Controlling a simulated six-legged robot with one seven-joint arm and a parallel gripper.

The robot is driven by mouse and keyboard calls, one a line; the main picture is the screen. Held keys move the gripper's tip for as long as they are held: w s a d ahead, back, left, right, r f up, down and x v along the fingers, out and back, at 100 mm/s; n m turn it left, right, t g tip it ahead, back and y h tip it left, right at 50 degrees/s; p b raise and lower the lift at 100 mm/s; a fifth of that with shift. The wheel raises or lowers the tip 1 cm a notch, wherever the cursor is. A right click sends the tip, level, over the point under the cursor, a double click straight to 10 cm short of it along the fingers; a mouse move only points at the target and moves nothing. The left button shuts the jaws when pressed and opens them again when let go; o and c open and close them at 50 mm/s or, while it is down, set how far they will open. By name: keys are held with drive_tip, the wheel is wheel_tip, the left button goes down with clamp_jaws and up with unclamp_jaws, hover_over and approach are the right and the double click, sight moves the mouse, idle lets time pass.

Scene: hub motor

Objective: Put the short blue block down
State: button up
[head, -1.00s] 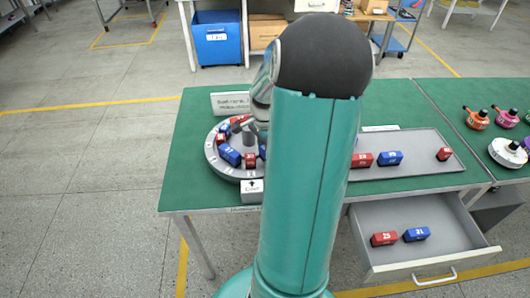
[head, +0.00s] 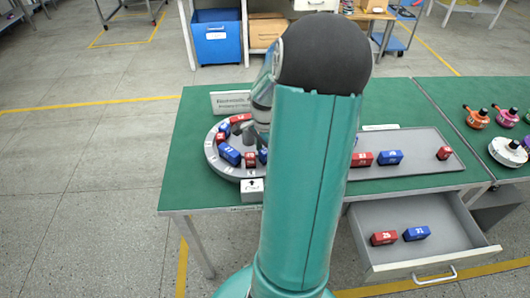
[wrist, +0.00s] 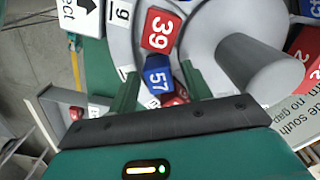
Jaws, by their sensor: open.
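The short blue block, marked 57 (wrist: 157,76), sits on the grey round fixture in the wrist view, right beside a red block marked 39 (wrist: 158,32). My gripper (wrist: 162,72) is open, with one green finger on each side of the blue block and the block's number facing the camera. Whether the fingers touch it, I cannot tell. In the head view the round fixture (head: 213,160) stands at the left of the green table, and my arm hides the gripper.
A grey post (wrist: 250,68) rises close to my right finger in the wrist view. Several other red and blue blocks stand around the fixture. A grey tray (head: 425,150) with blocks lies to the right. An open drawer (head: 440,235) holds a red and a blue block.

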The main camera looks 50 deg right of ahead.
sight(265, 151)
wheel_tip(265, 151, up, 11)
drive_tip(key=w+a+r+n+t+h, duration=0.15)
drive_tip(key=a+r+n, duration=0.3)
drive_tip(key=a, duration=0.45)
drive_tip(key=w+a+r+n, duration=0.25)
drive_tip(key=a+n, duration=0.25)
drive_tip(key=a, duration=0.4)
drive_tip(key=s+a+r+n+t, duration=0.1)
drive_tip(key=s+a+n+t, duration=0.1)
drive_tip(key=a+n, duration=0.4)
drive_tip(key=s+a+r+n+t+y, duration=0.1)
drive_tip(key=s+a+n, duration=0.4)
drive_tip(key=a, duration=0.7)
drive_tip(key=shift+r+n+t, duration=0.5)
drive_tip(key=shift+n+t, duration=0.05)
drive_tip(key=shift+n, duration=0.1)
drive_tip(key=shift+y, duration=0.25)
drive_tip(key=shift+c, duration=1.4)
drive_tip(key=shift+d, duration=0.15)
